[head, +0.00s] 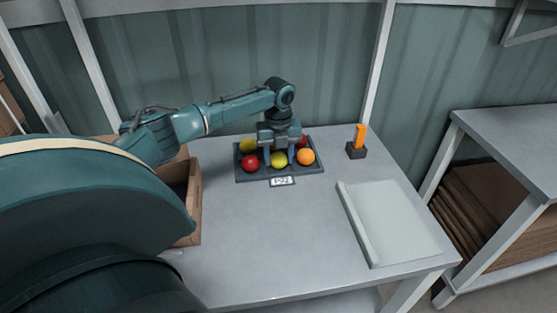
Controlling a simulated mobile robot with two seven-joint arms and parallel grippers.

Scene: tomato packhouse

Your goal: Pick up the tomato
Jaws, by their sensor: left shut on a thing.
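A dark tray (253,178) with tomatoes stands at the back of the grey table. My left gripper (279,159) reaches down over its middle and is shut on a yellow tomato (279,161) in the front row, with a finger on each side. I cannot tell whether this tomato still touches the tray. A red tomato (250,163) lies to its left and an orange one (306,157) to its right. Behind them are another yellow tomato (248,145) and a red one (302,142), partly hidden by the gripper. My right gripper is out of view.
A white label (282,181) is at the tray's front. An orange upright object in a dark holder (356,151) stands right of the tray. A pale shallow board (395,223) lies at the right. A cardboard box (195,205) is at the left, partly behind my arm. The table's middle is clear.

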